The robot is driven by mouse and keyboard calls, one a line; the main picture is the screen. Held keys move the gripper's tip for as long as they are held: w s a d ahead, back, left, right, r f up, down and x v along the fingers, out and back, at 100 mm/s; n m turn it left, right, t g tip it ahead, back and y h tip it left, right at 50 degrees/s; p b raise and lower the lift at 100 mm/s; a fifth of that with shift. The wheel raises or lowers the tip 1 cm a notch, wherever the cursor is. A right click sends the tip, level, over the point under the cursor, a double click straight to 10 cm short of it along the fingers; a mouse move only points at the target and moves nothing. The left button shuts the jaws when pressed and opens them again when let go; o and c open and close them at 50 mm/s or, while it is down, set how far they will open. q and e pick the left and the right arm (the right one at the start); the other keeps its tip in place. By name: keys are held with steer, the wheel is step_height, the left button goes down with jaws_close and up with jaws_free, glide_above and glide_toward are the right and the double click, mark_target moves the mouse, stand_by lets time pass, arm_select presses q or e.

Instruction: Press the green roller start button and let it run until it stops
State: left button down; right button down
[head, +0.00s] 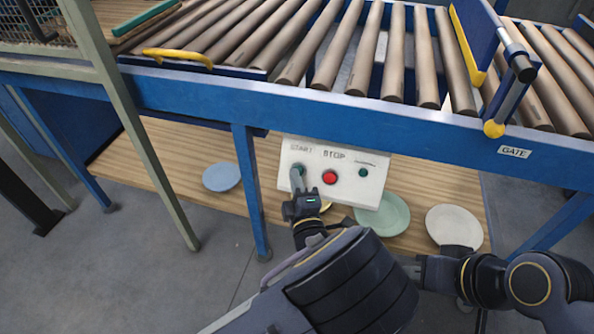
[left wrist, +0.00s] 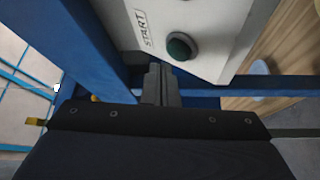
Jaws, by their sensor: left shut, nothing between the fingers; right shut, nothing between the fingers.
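The white control box (head: 334,168) hangs under the conveyor's blue front rail. It carries the labels START and STOP, a red button (head: 329,177) and a small dark green knob (head: 363,172) at its right. The green start button (left wrist: 180,46) shows clearly in the left wrist view; in the head view my fingers mostly cover it. My left gripper (head: 296,176) is shut and empty, its fingertips in front of the START side. In the left wrist view the fingertips (left wrist: 160,72) appear just beside the button; contact cannot be told. My right gripper (head: 412,268) is shut, lower right, partly behind my left arm.
Conveyor rollers (head: 340,45) run above the box. A blue gate (head: 490,70) with a GATE label stands at the right. A blue plate (head: 221,177), a green plate (head: 384,216) and a white plate (head: 454,226) lie on the wooden shelf below. A blue leg (head: 250,190) stands left of the box.

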arm_select(q)
steer(key=shift+w, duration=0.1)
steer(key=shift+w+d+f+p, duration=0.1)
steer(key=shift+w+p, duration=0.15)
steer(key=shift+p, duration=0.1)
steer(key=shift+f, duration=0.1)
